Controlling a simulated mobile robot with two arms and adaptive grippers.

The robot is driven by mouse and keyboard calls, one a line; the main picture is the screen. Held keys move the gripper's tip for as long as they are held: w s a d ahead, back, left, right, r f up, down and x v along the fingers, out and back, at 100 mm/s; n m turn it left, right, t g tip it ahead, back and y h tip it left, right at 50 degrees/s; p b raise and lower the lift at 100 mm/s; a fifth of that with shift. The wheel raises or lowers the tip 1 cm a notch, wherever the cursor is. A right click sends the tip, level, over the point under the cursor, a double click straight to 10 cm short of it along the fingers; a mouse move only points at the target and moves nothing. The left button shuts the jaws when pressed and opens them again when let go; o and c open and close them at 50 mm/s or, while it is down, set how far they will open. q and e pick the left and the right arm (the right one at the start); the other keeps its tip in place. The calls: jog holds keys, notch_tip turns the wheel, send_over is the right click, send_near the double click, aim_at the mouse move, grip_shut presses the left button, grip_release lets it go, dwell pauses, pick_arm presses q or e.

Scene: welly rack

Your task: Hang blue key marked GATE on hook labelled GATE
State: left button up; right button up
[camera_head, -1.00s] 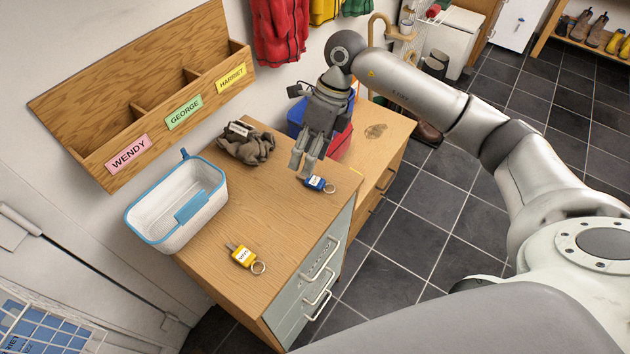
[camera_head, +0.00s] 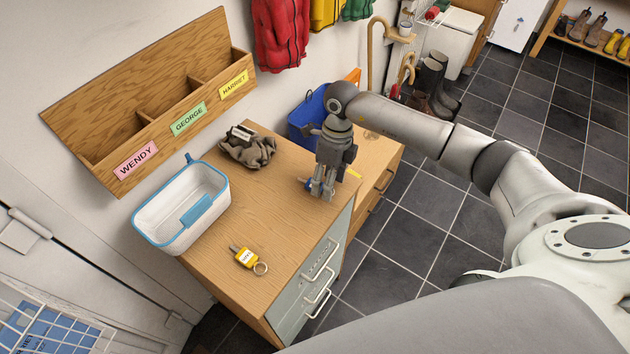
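The blue key (camera_head: 308,185) lies on the wooden top of the cabinet, near its right edge. Only a small blue part shows; the rest is hidden behind my gripper's fingers. My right gripper (camera_head: 322,192) points down at the key, with its fingertips low over it at the cabinet top. The fingers and the hidden key do not show whether the gripper is open or closed on it. No hook labelled GATE shows in this view. My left gripper is not in view.
A white and blue basket (camera_head: 165,243) and dark gloves (camera_head: 248,152) stand to the left. A wooden rack (camera_head: 150,115) with name labels is on the wall. A blue box (camera_head: 306,115) stands behind the gripper.

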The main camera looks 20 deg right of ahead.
jog(key=shift+a+f, duration=0.1)
jog(key=shift+f, duration=0.4)
jog(key=shift+c, duration=0.2)
jog(key=c, duration=1.1)
jog(key=shift+o, duration=0.2)
jog(key=shift+r, duration=0.1)
jog(key=shift+r, duration=0.6)
jog(key=s+a+r+b, duration=0.4)
jog(key=s+a+r, duration=0.3)
jog(key=s+r, duration=0.4)
jog(key=shift+s+r, duration=0.35)
jog(key=shift+s, duration=0.2)
